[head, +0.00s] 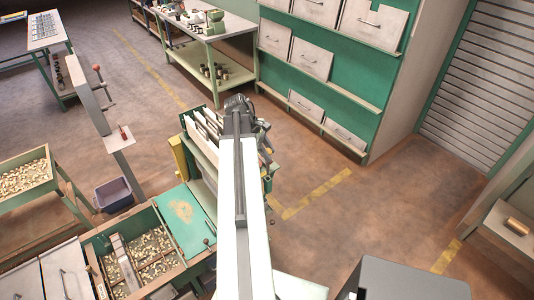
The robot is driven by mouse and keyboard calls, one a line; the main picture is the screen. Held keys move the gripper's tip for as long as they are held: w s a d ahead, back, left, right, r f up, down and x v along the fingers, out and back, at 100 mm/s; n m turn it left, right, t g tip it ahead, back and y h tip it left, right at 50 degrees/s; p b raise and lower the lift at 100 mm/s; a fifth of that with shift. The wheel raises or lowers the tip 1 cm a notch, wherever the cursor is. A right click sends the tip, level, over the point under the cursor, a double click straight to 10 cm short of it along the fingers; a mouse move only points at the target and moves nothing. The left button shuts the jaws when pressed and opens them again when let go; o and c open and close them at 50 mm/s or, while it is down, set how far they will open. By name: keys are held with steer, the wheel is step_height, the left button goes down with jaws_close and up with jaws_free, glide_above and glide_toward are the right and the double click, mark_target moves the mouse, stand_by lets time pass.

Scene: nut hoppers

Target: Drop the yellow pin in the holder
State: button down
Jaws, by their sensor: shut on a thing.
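My arm reaches from the bottom of the head view up to a dark wrist over the far end of a green machine (208,160). The fingers of my gripper are hidden below or behind this wrist, and so is anything between them. I cannot make out the yellow pin or the holder. A yellow upright part (178,155) shows on the machine's left side, but I cannot tell what it is. Pale upright panels (200,130) stand on top of the machine, just left of my wrist.
A green-framed hopper (140,250) with nuts stands at lower left, beside a nut tray (25,178) and a purple bin (112,194). A workbench (206,55) and a green drawer rack (330,70) stand behind. A grey cabinet (400,280) is at lower right. Floor (370,215) right of my arm is clear.

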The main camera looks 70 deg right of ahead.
mark_target(268, 170)
steer(key=shift+f, duration=0.1)
steer(key=shift+f+b, duration=0.8)
steer(key=shift+b, duration=0.05)
steer(key=shift+f, duration=0.1)
steer(key=shift+f+b, duration=4.1)
steer(key=shift+b, duration=0.1)
steer(key=c, duration=1)
jaws_free()
steer(key=shift+c, duration=0.2)
steer(key=shift+r, duration=0.15)
